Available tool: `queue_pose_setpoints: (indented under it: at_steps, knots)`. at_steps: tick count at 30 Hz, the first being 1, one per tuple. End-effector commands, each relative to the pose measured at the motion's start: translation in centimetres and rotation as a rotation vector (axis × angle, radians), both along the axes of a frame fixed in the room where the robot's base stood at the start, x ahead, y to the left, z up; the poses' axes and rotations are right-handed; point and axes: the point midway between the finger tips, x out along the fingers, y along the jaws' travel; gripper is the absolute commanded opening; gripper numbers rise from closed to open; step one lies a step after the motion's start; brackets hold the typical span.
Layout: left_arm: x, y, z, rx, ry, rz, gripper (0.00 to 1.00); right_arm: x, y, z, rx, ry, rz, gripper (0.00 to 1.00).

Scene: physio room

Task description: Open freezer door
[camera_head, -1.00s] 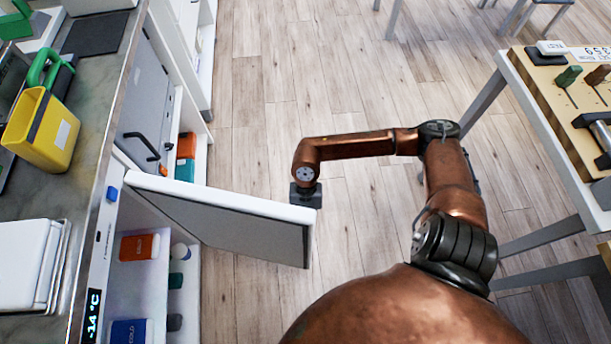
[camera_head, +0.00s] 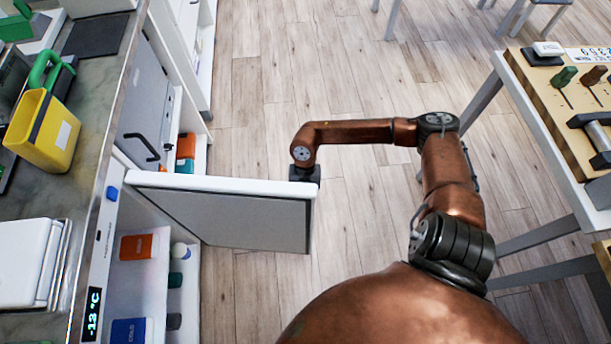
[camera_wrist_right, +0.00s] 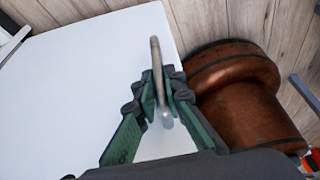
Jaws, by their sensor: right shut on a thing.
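The freezer door (camera_head: 240,219) stands swung well out from its cabinet under the counter, its grey inner face and white top edge showing in the head view. The freezer's inside (camera_head: 140,275) shows several small boxes and jars. My right gripper (camera_wrist_right: 165,92) is shut on the door's bar handle (camera_wrist_right: 157,58), against the white outer face (camera_wrist_right: 85,75) in the wrist view. In the head view the right gripper (camera_head: 304,173) is at the door's far free end, its fingers hidden behind the door. My left gripper is not in view.
The counter (camera_head: 85,150) on the left holds a yellow container (camera_head: 45,130) and a white device (camera_head: 25,262). A display (camera_head: 93,313) reads -13 °C. A table (camera_head: 560,120) with tools stands at the right. The wooden floor between is clear.

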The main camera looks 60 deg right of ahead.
Motion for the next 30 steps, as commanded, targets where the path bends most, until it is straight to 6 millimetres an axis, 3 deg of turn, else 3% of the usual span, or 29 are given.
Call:
queue_pose_setpoints:
  at_steps: [3, 8, 20, 21, 27, 30]
  knots:
    - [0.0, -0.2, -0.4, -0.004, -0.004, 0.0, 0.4, 2.2, -2.8, -0.1, -0.003, -0.001, -0.005, 0.0]
    - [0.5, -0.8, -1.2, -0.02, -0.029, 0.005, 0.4, 3.9, -4.9, -0.2, -0.001, 0.001, -0.003, 0.0]
    - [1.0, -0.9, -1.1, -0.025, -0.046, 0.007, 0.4, 4.4, -5.4, 0.0, 0.002, -0.001, 0.0, 0.0]
    - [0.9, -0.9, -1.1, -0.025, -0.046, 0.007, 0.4, 4.4, -5.4, 0.0, 0.002, -0.001, 0.001, 0.12]
    - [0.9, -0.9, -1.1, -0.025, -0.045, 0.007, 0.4, 4.4, -5.4, 0.0, 0.002, -0.001, 0.001, 0.26]
    - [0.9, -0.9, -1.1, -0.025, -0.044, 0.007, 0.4, 4.4, -5.4, 0.0, 0.002, -0.001, 0.001, 0.27]
